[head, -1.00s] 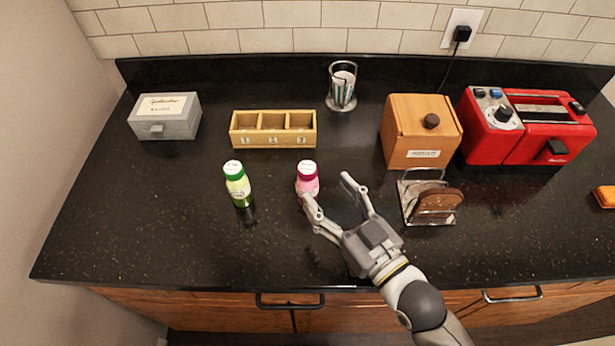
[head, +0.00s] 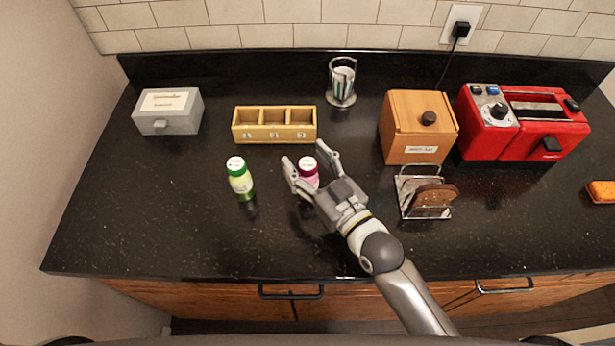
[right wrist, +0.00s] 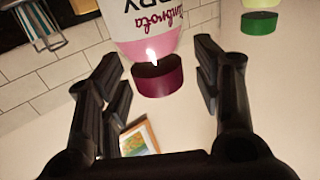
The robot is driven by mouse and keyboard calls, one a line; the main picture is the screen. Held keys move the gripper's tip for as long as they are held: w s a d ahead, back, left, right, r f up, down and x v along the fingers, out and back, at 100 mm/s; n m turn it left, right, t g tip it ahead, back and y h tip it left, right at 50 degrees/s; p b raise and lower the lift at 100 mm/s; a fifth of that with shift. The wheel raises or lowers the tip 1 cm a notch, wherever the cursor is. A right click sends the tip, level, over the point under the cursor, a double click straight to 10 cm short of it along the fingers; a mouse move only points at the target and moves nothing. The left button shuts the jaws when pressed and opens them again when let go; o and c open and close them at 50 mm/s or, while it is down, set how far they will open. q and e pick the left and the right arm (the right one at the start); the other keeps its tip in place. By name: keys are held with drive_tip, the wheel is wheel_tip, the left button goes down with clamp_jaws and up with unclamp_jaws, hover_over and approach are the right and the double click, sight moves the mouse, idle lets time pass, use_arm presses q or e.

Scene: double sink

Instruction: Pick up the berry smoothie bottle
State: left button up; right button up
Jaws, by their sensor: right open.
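The berry smoothie bottle (head: 309,172) is pink with a dark magenta cap and stands upright on the black counter. In the right wrist view the bottle (right wrist: 150,25) appears upside down, with part of its label showing "RRY". My right gripper (head: 305,154) is open, with one finger on each side of the bottle. In the right wrist view, gaps show between both fingers (right wrist: 157,62) and the bottle. The bottle's lower part is partly hidden by the gripper in the head view. My left gripper is not in view.
A green-capped bottle (head: 240,180) stands just left of the gripper. Behind are a three-compartment wooden box (head: 274,137), a grey box (head: 168,122) and a cup holder (head: 342,95). To the right are a toast rack (head: 405,205), wooden box (head: 417,128) and red toaster (head: 535,140).

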drive_tip(key=shift+s, duration=0.1)
drive_tip(key=shift+c, duration=1.1)
clamp_jaws()
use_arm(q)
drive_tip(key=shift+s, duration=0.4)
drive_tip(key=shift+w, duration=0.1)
use_arm(e)
drive_tip(key=shift+r, duration=0.1)
